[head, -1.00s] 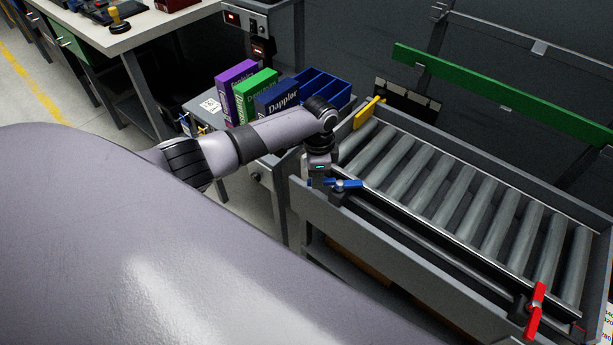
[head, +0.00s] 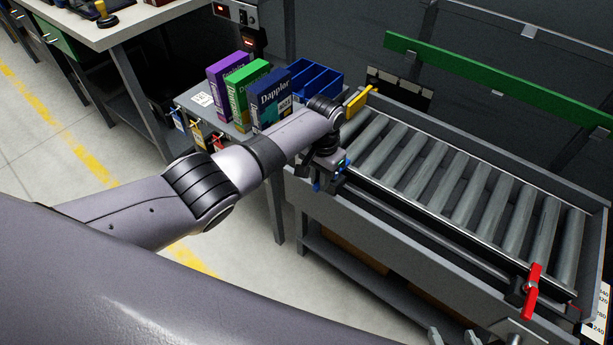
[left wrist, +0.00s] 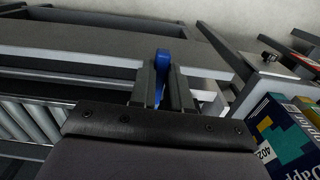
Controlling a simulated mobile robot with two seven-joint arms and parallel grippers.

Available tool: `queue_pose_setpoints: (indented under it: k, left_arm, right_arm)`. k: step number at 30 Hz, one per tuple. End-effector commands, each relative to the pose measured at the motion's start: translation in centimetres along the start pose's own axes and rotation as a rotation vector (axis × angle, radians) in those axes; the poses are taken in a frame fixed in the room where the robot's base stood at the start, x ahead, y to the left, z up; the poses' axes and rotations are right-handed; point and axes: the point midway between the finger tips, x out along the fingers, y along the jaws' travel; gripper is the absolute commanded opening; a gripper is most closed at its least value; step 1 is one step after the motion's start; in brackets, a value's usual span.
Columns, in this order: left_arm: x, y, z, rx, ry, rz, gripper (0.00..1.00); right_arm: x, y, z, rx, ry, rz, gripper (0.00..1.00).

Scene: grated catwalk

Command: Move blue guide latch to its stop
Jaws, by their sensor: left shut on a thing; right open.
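The blue guide latch (head: 317,187) is at the left end of the conveyor's near rail, mostly hidden by my left gripper in the head view. In the left wrist view the blue handle (left wrist: 162,58) sits between the two fingers. My left gripper (head: 322,185) is shut on it, and it also shows in the left wrist view (left wrist: 163,85). The latch's stop cannot be made out. My right gripper (head: 453,337) is open at the bottom edge of the head view, with only its fingertips showing, away from the latch.
The roller conveyor (head: 440,175) has a red latch (head: 532,290) at its near right and a yellow latch (head: 358,102) at its far left. Several boxes, including a dark blue one (head: 270,100), and blue bins (head: 315,82) stand on the side table. Floor is clear at left.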

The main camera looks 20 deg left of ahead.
Motion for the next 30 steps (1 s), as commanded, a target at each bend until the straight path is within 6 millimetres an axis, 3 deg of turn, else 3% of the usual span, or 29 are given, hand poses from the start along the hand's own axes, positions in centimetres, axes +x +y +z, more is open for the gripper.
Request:
queue_pose_setpoints:
  k: [6,19,20,22,30]
  left_arm:
    - [-0.05,1.0,-0.61,-0.029,0.003,0.001,0.0]
    - [-0.11,1.18,-0.72,-0.038,0.005,0.003,0.0]
    - [-0.11,1.18,-0.72,-0.038,0.005,0.003,0.2]
    - [-0.11,1.18,-0.72,-0.038,0.005,0.003,0.43]
    - [-0.08,1.08,-0.65,-0.037,0.003,0.001,0.43]
  right_arm:
    - [0.23,0.01,0.36,0.0,-0.001,0.0,0.64]
    - [0.2,0.01,0.46,0.0,-0.003,0.0,0.64]
    - [0.2,0.01,0.46,0.0,-0.003,0.0,0.64]
    - [0.2,0.01,0.47,0.0,-0.003,0.0,0.64]
    - [0.19,0.02,0.49,0.0,-0.004,0.0,0.64]
